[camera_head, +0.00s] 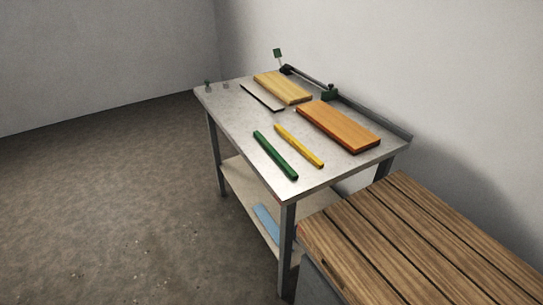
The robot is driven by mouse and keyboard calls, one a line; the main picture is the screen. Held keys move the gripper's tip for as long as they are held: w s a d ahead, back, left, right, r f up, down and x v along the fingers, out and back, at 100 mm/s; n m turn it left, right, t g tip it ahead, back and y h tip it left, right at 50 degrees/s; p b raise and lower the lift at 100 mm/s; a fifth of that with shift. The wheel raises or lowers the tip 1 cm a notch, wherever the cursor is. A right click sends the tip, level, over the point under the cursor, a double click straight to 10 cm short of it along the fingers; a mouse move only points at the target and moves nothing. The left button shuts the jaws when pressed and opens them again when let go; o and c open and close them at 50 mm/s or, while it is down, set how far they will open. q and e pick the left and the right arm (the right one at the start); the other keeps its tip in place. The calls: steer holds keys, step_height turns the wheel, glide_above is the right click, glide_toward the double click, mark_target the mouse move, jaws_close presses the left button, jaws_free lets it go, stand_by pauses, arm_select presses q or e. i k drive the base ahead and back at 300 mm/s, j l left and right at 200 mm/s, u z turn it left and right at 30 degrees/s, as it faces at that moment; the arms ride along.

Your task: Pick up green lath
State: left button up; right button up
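A green lath (275,155) lies flat on the metal-topped table (232,122), close to the table's near left edge. A yellow lath (299,146) lies beside it on the right, roughly parallel and apart from it. Neither of my grippers shows in the head view, and nothing touches the green lath.
A dark rail device (309,80) runs along the back. A slatted wooden surface (415,245) stands at the front right. The floor at left is clear.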

mark_target(283, 163)
steer(key=i+j, duration=1)
